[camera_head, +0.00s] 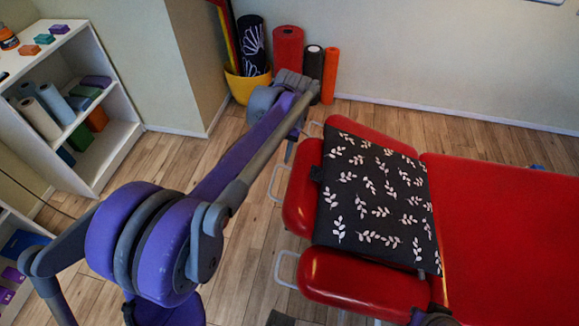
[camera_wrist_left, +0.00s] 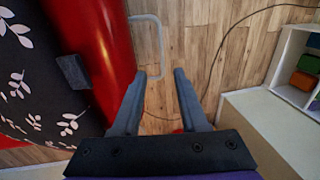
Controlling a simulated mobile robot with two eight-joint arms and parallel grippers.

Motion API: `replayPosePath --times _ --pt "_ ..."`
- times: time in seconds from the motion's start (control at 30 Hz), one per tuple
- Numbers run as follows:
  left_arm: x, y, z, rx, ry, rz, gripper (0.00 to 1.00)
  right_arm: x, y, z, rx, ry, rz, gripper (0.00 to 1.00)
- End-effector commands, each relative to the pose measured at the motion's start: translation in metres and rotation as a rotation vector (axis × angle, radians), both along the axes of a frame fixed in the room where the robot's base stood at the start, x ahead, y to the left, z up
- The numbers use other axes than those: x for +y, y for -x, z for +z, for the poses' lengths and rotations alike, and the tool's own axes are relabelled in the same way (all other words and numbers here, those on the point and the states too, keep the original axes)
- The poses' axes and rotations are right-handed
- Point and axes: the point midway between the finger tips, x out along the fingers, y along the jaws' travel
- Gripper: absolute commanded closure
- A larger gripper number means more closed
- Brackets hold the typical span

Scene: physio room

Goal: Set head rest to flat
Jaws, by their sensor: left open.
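The red treatment table (camera_head: 500,240) fills the right of the head view. At its left end is the head rest, with red padding (camera_head: 302,195) and a black cloth with white leaves (camera_head: 375,195) over most of it. I cannot tell its exact tilt. Pale wire handles stick out from this end; one handle (camera_head: 276,183) is at the middle, and a handle (camera_wrist_left: 160,45) shows in the left wrist view. My left gripper (camera_wrist_left: 160,73) is open, pointing down, its fingertips close to that handle; I cannot tell whether the bar lies between them. My right gripper is not in view.
A white shelf (camera_head: 110,150) with mats and blocks stands at the left. Rolled mats (camera_head: 288,48) and a yellow pot (camera_head: 246,85) stand against the back wall. The wooden floor (camera_head: 240,165) between shelf and table is clear apart from a thin cable.

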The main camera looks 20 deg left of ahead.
Motion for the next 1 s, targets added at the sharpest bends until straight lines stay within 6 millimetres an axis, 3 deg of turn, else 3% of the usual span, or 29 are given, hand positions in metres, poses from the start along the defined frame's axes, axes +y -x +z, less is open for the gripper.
replayPosePath --times 0.6,1.0 --pt "0.015 0.004 -0.095 -0.001 0.0 0.0 0.57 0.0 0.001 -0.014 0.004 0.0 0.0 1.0" --pt "0.016 0.004 -0.104 -0.001 0.0 0.0 0.57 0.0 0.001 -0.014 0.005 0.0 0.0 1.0"
